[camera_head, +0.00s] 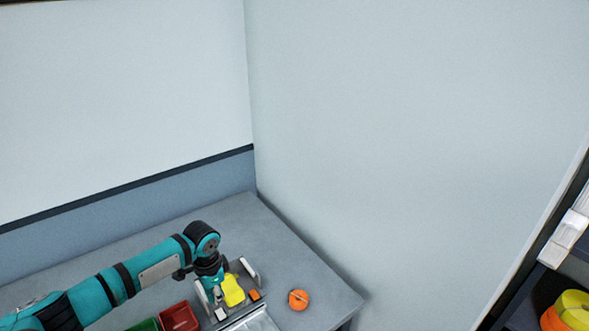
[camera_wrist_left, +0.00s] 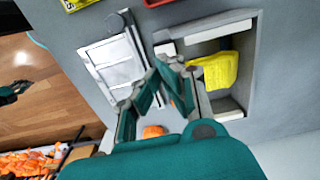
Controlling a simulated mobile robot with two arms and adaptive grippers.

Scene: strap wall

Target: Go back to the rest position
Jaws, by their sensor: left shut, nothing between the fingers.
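My left arm comes in from the left over the grey table, and its gripper (camera_head: 216,286) is low beside a yellow piece (camera_head: 233,290). In the left wrist view the left gripper (camera_wrist_left: 166,66) is shut and empty, its fingers over the near side of a grey frame (camera_wrist_left: 254,60). The yellow piece (camera_wrist_left: 218,70) lies across the frame's opening, apart from the fingers as far as I can see. A small orange piece (camera_head: 254,295) is beside it and shows partly behind the fingers in the wrist view (camera_wrist_left: 153,131). My right gripper is not in view.
A round orange item (camera_head: 298,299) lies near the table's right edge. A red bin (camera_head: 178,317) and a green bin (camera_head: 145,325) stand at the front. A pale panel (camera_wrist_left: 115,60) is beside the frame. The table's back (camera_head: 225,215) is clear.

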